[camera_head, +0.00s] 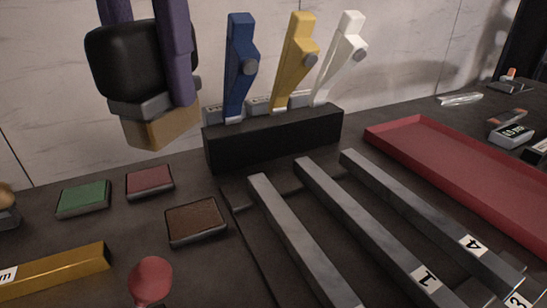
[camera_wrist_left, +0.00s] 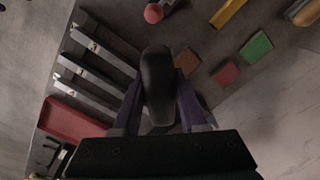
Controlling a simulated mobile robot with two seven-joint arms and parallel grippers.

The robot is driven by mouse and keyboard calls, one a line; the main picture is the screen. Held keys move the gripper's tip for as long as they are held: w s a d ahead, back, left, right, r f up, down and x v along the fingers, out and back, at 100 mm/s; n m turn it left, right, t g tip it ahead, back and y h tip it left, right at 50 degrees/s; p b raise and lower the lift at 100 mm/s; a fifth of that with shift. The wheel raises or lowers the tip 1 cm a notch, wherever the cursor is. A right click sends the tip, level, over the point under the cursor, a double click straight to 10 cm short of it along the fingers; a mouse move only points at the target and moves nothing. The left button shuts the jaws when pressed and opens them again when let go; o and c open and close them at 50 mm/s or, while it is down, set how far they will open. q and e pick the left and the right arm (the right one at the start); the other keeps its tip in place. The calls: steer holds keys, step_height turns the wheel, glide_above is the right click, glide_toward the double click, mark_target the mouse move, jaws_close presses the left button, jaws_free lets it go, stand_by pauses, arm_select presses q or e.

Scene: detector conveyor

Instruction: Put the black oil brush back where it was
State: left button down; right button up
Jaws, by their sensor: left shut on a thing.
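The black oil brush (camera_head: 128,65) is held up at the upper left of the head view, with its grey ferrule and tan bristles (camera_head: 165,128) pointing down. My left gripper (camera_head: 155,80), with purple fingers, is shut on it; the far finger is partly hidden behind the brush. The brush also shows between the fingers in the left wrist view (camera_wrist_left: 158,85). A black stand (camera_head: 275,138) is right of the brush and holds a blue brush (camera_head: 240,65), a yellow brush (camera_head: 293,55) and a white brush (camera_head: 340,55) upright or tilted. My right gripper is not in view.
Green (camera_head: 84,197), red (camera_head: 150,182) and brown (camera_head: 196,221) pads lie left of the stand. Several grey bars (camera_head: 300,240) and a red tray (camera_head: 470,170) are to the right. A gold bar (camera_head: 60,270) and a round red thing (camera_head: 151,276) lie in front. A wall is behind.

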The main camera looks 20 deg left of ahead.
arm_select(q)
step_height(320, 180, down, 3)
steer(key=shift+w+a+r+b, duration=0.1)
steer(key=shift+r+b, duration=0.05)
steer(key=shift+b, duration=0.4)
steer(key=shift+a+f+b, duration=0.1)
steer(key=shift+f+b, duration=1.2)
steer(key=shift+f, duration=8.4)
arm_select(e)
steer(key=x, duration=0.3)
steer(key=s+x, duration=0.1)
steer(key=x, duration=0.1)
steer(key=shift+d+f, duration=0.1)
arm_select(q)
steer(key=shift+f, duration=0.15)
steer(key=shift+c, duration=2.2)
jaws_free()
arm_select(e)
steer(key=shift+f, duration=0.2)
